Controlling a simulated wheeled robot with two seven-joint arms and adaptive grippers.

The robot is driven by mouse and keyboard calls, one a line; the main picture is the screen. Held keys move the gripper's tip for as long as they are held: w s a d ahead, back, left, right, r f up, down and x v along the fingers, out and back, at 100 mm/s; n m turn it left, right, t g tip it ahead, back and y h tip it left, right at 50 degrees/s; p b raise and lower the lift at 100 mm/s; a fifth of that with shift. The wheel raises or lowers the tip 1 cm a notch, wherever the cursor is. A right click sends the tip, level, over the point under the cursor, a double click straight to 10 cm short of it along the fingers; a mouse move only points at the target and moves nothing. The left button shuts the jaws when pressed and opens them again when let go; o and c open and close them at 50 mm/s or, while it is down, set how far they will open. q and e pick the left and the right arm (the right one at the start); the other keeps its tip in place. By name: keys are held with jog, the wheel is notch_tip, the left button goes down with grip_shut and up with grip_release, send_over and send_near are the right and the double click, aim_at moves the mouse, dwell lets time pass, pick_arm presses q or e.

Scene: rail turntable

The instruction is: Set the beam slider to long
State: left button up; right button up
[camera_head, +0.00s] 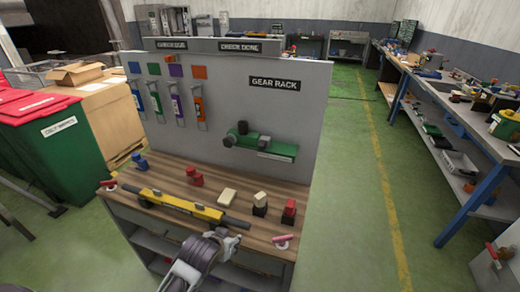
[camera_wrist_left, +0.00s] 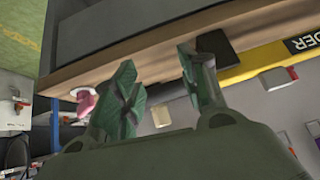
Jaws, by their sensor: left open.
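A long yellow bar (camera_head: 180,203) lies along the front of the wooden bench top, with dark ends and a small dark block (camera_head: 157,191) on it. Its label is too small to read in the head view. In the left wrist view the yellow bar (camera_wrist_left: 255,62) shows lettering ending in "DER", with a black end piece (camera_wrist_left: 217,48) at its left. My left gripper (camera_head: 226,239) is at the bench's front edge, near the bar's right end. In the wrist view its fingers (camera_wrist_left: 162,92) are apart with nothing held between them. I cannot tell the slider's setting. My right gripper is out of view.
Red, cream and blue blocks stand on the bench top (camera_head: 215,178), near the bar. A grey panel (camera_head: 222,85) rises behind it, carrying hanging tools and a green rack (camera_head: 265,146). Red-topped bins (camera_head: 60,130) stand left. Green floor (camera_head: 345,220) is clear right.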

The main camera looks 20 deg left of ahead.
pick_arm(q)
jog(key=w+r+t, duration=0.1)
jog(key=w+r, duration=0.1)
jog(key=w, duration=0.1)
jog(key=w+r+t, duration=0.2)
jog(key=w+r, duration=0.1)
jog(key=w+r+t, duration=0.1)
jog(key=w+r, duration=0.1)
jog(key=w, duration=0.1)
jog(key=shift+w+a+r+n+t, duration=0.15)
jog(key=shift+w+r+n+t, duration=0.15)
jog(key=shift+n+t, duration=0.1)
jog(key=w+d+r+t+h, duration=0.1)
jog(key=w+r+t, duration=0.4)
jog(key=r, duration=0.5)
jog(key=shift+w+d+r+m, duration=0.15)
jog(key=shift+w+d+m, duration=0.2)
jog(key=shift+w, duration=0.4)
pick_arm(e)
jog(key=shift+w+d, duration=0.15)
pick_arm(q)
jog(key=shift+w, duration=0.15)
